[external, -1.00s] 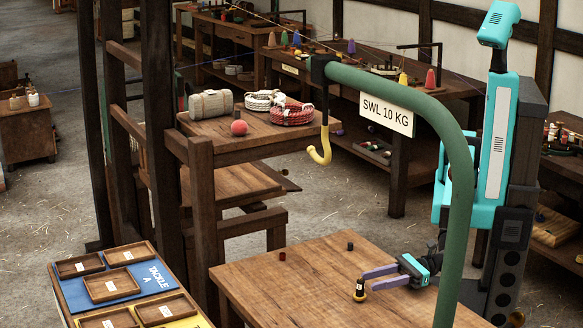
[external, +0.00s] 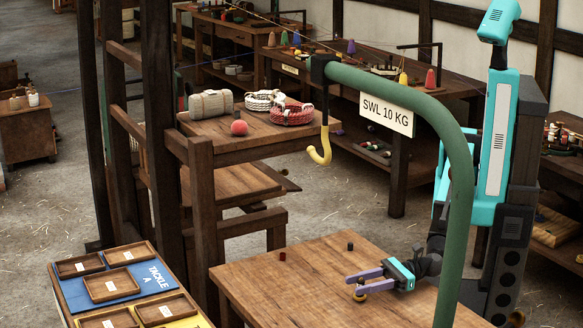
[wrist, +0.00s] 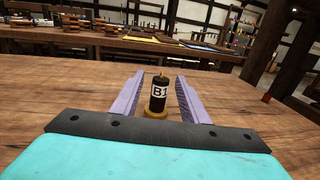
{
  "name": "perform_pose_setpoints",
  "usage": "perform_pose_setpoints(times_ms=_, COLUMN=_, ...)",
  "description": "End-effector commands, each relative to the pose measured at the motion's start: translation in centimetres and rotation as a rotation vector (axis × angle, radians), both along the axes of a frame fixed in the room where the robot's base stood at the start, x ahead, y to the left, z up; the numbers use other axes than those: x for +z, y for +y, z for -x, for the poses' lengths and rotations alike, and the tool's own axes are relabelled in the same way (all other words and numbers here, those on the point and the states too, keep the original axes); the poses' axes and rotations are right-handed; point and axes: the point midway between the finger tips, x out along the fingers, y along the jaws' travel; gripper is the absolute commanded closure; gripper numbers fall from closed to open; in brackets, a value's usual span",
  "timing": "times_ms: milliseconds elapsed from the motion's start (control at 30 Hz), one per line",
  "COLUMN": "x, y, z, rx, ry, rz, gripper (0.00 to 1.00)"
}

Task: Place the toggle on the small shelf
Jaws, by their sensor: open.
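My gripper (external: 354,284) is open, low over the wooden bench (external: 270,285), fingers pointing left. A wooden stand at the back left has a lower shelf (external: 225,185), possibly the small shelf.
A dark red cylinder (external: 282,256) and a black one (external: 350,247) stand on the bench. A green crane post (external: 462,190) with a yellow hook (external: 320,155) rises in front of my arm. Labelled trays (external: 112,284) lie at the lower left.

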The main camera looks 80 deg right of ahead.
Motion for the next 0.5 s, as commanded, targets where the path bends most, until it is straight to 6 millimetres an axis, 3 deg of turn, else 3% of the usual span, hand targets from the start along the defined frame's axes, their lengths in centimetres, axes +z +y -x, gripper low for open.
perform_pose_setpoints(times_ms=300, x=0.0, y=-0.01, z=0.03, rx=0.0, ry=0.0, rz=0.0, gripper=0.6)
perform_pose_setpoints(times_ms=500, x=0.0, y=0.0, z=0.04, rx=0.0, ry=0.0, rz=0.0, gripper=0.92)
